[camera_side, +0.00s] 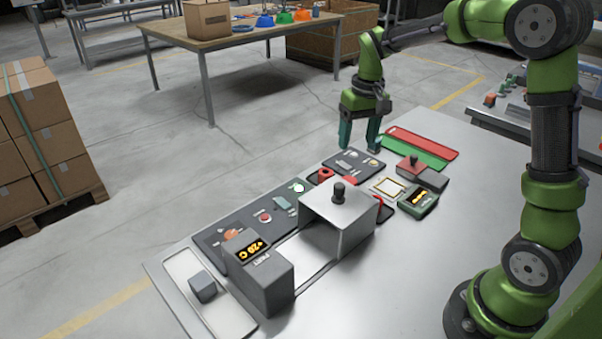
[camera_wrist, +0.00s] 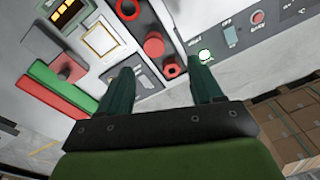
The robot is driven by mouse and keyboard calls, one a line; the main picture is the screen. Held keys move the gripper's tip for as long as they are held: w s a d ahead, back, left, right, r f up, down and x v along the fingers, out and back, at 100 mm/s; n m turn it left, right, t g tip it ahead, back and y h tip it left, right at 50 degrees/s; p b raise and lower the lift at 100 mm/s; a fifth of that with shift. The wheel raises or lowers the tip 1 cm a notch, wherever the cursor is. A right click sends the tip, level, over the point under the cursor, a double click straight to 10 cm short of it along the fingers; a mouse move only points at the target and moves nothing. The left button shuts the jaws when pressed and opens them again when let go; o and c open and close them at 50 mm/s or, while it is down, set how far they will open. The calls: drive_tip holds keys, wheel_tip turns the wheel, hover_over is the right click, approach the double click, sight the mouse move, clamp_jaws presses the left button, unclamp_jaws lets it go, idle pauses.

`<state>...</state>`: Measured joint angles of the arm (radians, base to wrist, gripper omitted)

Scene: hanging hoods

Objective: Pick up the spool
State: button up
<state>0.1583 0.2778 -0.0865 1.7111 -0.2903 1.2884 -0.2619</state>
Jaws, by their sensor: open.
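A small red ring-shaped piece with a dark centre, which looks like the spool (camera_side: 325,175), sits on the dark panel behind the metal hood. In the wrist view the spool (camera_wrist: 170,71) shows between my fingertips, below a red round knob (camera_wrist: 154,45). I cannot tell for certain which of these two red pieces is the spool. My gripper (camera_side: 359,146) is open and empty, pointing down above the far edge of the table, behind and right of the spool. In the wrist view my gripper (camera_wrist: 160,66) shows its two green fingers spread apart.
A metal hood (camera_side: 340,222) with a black knob stands near the panel. A grey box with a display (camera_side: 262,275) is at the front left. Red and green strips (camera_side: 420,148) lie right of my gripper.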

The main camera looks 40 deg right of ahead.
drive_tip(key=w+d, duration=0.2)
drive_tip(key=w, duration=0.1)
drive_tip(key=n, duration=0.1)
hover_over(350, 181)
drive_tip(key=shift+g, duration=0.4)
wheel_tip(350, 181, down, 10)
drive_tip(key=shift+w+f, duration=0.1)
drive_tip(key=shift+f, duration=3.05)
drive_tip(key=shift+r, duration=0.1)
drive_tip(key=c, duration=1)
